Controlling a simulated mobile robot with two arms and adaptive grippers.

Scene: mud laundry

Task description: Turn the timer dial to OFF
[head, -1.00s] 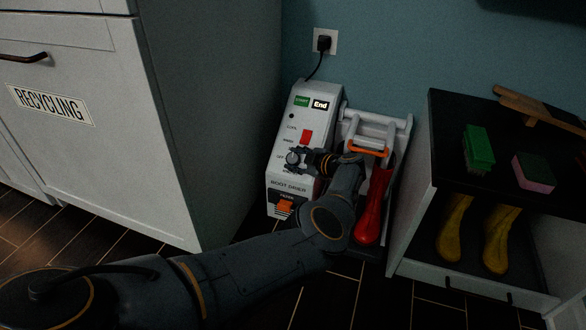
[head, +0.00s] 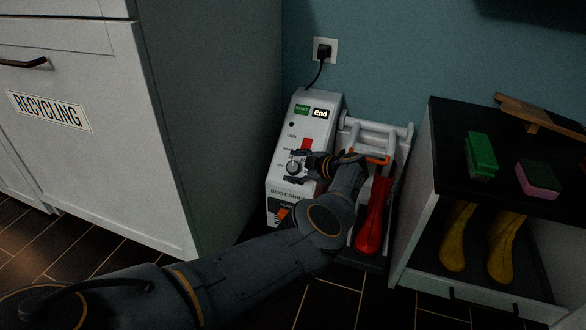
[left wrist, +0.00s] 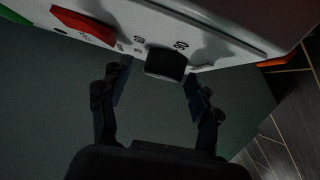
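The timer dial (head: 292,168) is a dark round knob with a light rim on the sloped front of the white boot dryer (head: 283,205). In the left wrist view the dial (left wrist: 165,63) is a dark block standing out from the white panel. My left gripper (head: 299,167) is at the dial, coming from the right. In the wrist view its two fingers (left wrist: 158,84) are spread, one on each side of the dial, with gaps visible. The dial's pointer and part of its lettering are too small or hidden to read. My right gripper is not in view.
A white recycling cabinet (head: 150,150) stands left; a dark-topped bench (head: 445,130) stands right.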

